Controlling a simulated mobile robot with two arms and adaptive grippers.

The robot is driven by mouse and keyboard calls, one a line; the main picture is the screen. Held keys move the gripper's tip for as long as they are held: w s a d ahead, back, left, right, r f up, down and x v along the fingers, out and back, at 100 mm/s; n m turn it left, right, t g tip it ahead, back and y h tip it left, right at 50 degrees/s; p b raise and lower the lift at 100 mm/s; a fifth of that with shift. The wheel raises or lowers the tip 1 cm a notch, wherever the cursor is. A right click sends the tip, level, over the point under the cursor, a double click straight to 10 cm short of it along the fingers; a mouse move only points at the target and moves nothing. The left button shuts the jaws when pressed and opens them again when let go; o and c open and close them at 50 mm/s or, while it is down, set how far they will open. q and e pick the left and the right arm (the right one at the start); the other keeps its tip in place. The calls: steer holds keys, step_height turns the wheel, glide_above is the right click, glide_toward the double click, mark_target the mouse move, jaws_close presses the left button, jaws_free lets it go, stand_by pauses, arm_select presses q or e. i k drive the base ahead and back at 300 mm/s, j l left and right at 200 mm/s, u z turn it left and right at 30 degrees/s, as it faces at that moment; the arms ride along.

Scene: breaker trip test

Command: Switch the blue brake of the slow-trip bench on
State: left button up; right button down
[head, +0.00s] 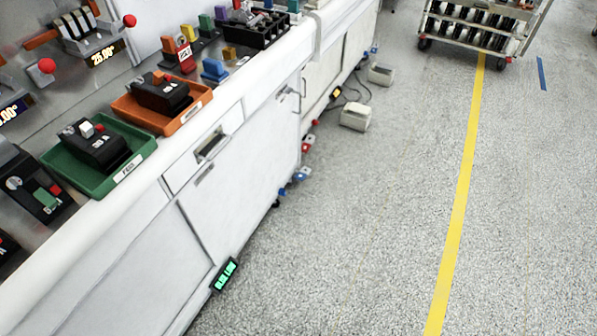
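A long white bench (245,165) with cabinet doors runs along the left. Low at its front edge, near the floor, sit small coloured parts: a blue one (283,191), a blue-and-white one (302,174), a red-and-white one (308,143) and a red one (315,122). Farther along there is another small blue part (374,50). They are too small to tell whether any is a brake or which way it is set. I cannot tell which section is the slow-trip bench. Neither gripper is in view.
A green tray (148,143) and an orange tray (203,98), each holding a black device, lie on the benchtop. Pale boxes (355,116) with a cable stand on the floor. A wheeled cart (470,42) stands behind. Floor right is clear.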

mark_target(301, 174)
steer(key=z, duration=0.2)
steer(key=i+l+z, duration=0.1)
steer(key=i, duration=0.75)
steer(key=i+l, duration=0.2)
steer(key=i, duration=0.6)
steer(key=l+z, duration=0.05)
